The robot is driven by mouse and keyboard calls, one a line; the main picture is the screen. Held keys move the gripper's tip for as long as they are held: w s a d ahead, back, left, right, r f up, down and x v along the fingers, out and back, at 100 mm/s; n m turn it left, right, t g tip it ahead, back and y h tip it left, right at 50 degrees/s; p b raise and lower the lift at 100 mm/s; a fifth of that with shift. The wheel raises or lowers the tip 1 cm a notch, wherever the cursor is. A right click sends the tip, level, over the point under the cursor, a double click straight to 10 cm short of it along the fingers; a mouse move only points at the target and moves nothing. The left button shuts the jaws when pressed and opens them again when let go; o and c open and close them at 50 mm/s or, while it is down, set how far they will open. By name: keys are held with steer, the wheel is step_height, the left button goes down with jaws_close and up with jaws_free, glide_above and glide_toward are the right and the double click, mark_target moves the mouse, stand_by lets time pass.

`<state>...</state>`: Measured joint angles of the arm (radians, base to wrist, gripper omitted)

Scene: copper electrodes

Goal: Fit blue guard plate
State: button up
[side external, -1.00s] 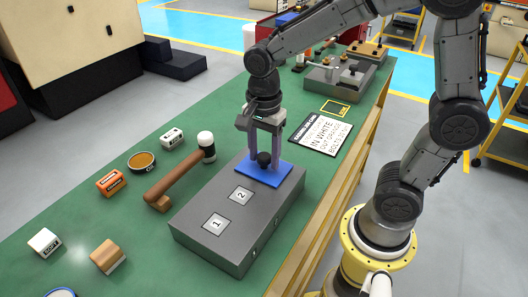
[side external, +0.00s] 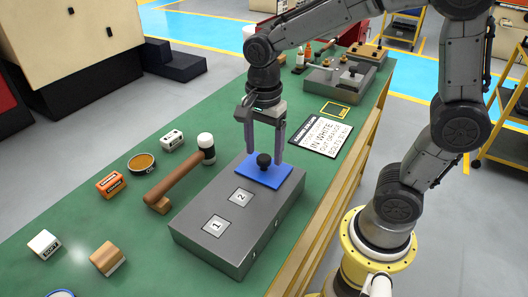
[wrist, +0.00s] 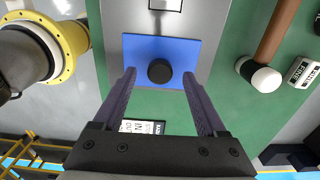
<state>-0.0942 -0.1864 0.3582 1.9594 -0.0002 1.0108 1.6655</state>
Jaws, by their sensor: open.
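The blue guard plate (side external: 264,174) lies flat on the far end of the top of a grey metal block (side external: 205,208). A round black knob (side external: 264,160) stands up from the plate's middle. In the wrist view the blue plate (wrist: 162,49) and its black knob (wrist: 159,71) sit ahead of my fingertips. My gripper (side external: 264,151) is open, its two purple fingers above the plate with the knob low between them. In the wrist view my gripper (wrist: 160,75) has a finger on each side of the knob, both apart from it. Nothing is held.
The block's top has white squares marked 1 (side external: 215,224) and 2 (side external: 240,197). A mallet (side external: 181,180), an orange box (side external: 112,184) and small blocks stand left on the green table. A printed sign (side external: 319,136) lies behind, right.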

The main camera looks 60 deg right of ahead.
steer(key=shift+r, duration=1.5)
step_height(320, 180, up, 13)
steer(key=s+d+r+t, duration=0.1)
steer(key=s+r, duration=0.1)
steer(key=s, duration=0.4)
steer(key=s+d+f+n+t, duration=0.1)
steer(key=s+f+n+t, duration=0.3)
steer(key=f+n, duration=0.7)
steer(key=shift+s+d+f+n+t, duration=0.35)
steer(key=shift+s+n, duration=0.7)
steer(key=shift+n, duration=2.45)
